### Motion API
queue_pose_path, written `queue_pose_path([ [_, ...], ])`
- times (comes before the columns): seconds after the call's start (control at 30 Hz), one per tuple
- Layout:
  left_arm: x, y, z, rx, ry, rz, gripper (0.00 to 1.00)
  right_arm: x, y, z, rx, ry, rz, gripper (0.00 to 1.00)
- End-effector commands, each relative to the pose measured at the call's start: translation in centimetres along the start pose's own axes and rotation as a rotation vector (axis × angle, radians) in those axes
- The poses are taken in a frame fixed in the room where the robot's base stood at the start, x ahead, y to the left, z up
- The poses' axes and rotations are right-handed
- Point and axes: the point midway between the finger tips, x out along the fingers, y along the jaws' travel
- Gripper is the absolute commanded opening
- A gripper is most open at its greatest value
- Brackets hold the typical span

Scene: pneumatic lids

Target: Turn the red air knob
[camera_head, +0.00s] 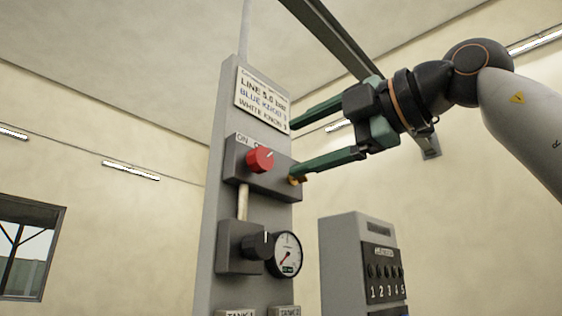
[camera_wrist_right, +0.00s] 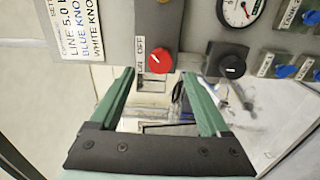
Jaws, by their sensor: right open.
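The red air knob (camera_head: 260,160) sits on a grey box (camera_head: 238,168) on the upright panel, with an ON/OFF label above it. Its white mark points up and right. The knob also shows in the right wrist view (camera_wrist_right: 158,61), just past the fingertips and roughly centred between them. My right gripper (camera_head: 294,152) is open and empty, to the right of the knob and apart from it in the head view. Its green fingers also show in the wrist view (camera_wrist_right: 159,76). My left gripper is not in view.
A sign (camera_head: 263,98) sits above the knob. Below are a black knob (camera_head: 257,246) and a pressure gauge (camera_head: 286,254). A brass fitting (camera_head: 295,180) is at the box's right edge, by my lower finger. A grey numbered cabinet (camera_head: 340,262) stands to the right.

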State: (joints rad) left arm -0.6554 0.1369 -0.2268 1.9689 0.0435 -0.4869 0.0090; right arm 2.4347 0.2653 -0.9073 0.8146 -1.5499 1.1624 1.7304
Motion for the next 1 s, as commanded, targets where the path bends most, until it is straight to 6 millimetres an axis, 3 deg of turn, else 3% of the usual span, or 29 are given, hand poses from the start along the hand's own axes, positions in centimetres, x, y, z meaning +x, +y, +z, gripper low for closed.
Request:
queue_pose_path([
  [0.1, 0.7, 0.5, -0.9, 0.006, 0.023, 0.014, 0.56, -2.7, -0.2, 0.0, -0.001, -0.002, 0.003, 0.8],
  [0.33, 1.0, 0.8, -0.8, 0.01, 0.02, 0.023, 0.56, -5.6, 0.0, 0.0, -0.001, 0.0, 0.001, 0.8],
  [1.0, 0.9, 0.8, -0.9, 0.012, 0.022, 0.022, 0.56, -6.1, 0.0, 0.0, 0.0, 0.0, -0.001, 0.8],
])
